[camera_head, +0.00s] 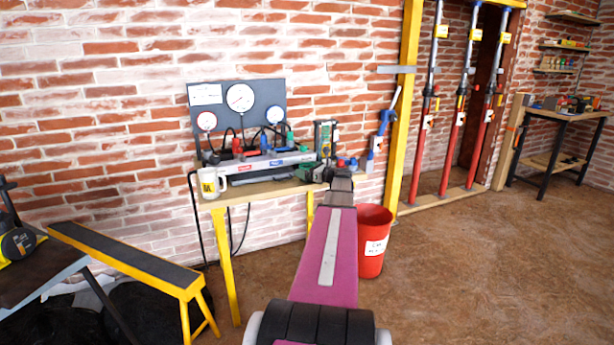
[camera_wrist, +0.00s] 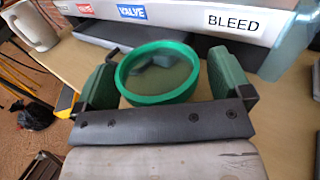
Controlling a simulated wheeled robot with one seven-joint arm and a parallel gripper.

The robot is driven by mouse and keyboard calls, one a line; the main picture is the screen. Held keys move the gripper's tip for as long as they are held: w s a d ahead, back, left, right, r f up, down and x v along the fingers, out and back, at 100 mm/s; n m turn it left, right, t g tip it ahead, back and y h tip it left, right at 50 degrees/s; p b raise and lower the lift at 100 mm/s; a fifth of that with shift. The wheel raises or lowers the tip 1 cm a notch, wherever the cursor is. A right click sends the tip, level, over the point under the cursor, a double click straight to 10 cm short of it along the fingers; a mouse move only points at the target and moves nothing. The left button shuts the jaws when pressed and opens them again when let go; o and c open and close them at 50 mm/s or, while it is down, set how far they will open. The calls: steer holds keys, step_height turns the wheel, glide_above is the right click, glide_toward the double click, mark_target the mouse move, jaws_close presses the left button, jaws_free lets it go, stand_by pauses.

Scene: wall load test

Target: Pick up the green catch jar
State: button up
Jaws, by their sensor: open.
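The green catch jar (camera_wrist: 152,98) shows in the wrist view as a round cup with a thick green rim, seen from above, with dark grey shapes inside it. My gripper (camera_wrist: 160,76) is open, with one green-padded finger on each side of the jar. The left finger is close to the rim; a narrow gap shows at the right. I cannot tell whether either finger touches it. In the head view my gripper (camera_head: 322,174) is at the right part of the yellow-legged bench, and the jar is not clearly made out there.
A silver manifold with a BLEED label (camera_wrist: 235,22) stands just behind the jar. A white mug (camera_head: 209,184) is at the bench's left end. A gauge panel (camera_head: 262,100) rises behind. A red bucket (camera_head: 371,255) stands on the floor at right. The floor farther right is clear.

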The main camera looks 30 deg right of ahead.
steer(key=c, duration=1)
steer(key=shift+c, duration=0.2)
steer(key=shift+r, duration=0.1)
